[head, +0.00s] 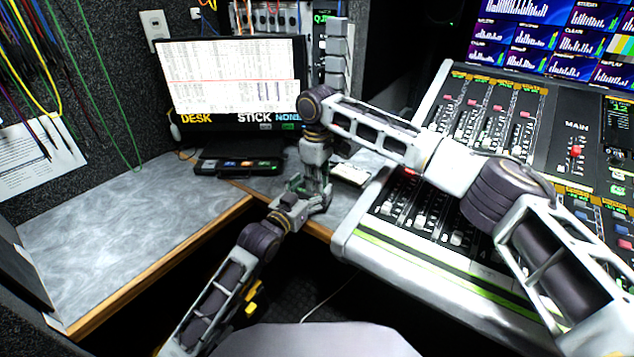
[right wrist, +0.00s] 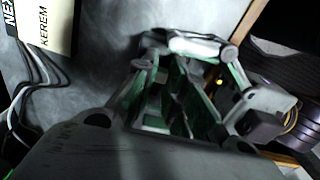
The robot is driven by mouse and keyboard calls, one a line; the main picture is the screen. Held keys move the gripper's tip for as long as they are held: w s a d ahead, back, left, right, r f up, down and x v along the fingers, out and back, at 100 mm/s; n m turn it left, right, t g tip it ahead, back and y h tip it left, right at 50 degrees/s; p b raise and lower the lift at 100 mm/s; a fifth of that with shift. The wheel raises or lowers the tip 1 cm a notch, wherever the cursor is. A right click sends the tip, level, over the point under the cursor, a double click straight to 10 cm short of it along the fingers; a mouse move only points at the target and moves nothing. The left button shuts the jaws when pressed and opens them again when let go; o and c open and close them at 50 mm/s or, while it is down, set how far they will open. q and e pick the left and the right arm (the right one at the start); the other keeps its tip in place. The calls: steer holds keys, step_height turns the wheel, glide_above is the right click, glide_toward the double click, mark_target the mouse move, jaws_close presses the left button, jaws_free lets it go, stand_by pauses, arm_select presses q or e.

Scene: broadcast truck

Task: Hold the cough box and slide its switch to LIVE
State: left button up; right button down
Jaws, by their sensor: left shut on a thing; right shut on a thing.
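My two grippers meet over the front edge of the desk in the head view. My left gripper (head: 300,200) comes up from below, and my right gripper (head: 318,182) points down from above it. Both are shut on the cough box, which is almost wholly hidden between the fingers. In the right wrist view the green-lined fingers of my right gripper (right wrist: 178,105) close around something dark, with my left gripper (right wrist: 245,105) just to the right. I cannot tell which part of the box each gripper holds. The switch and its position are not visible.
A mixing console (head: 385,255) with many faders stands close on the right, under my right arm. A monitor (head: 232,75) and a dark button panel (head: 238,167) are behind the grippers. The grey desk (head: 110,215) is clear on the left. Cables hang at upper left.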

steer(key=shift+w, duration=0.1)
steer(key=shift+w+a, duration=0.35)
steer(key=shift+a, duration=0.2)
steer(key=shift+w+a, duration=0.3)
steer(key=shift+a, duration=0.2)
steer(key=c, duration=1.4)
jaws_free()
steer(key=shift+c, duration=0.2)
step_height(320, 180, up, 12)
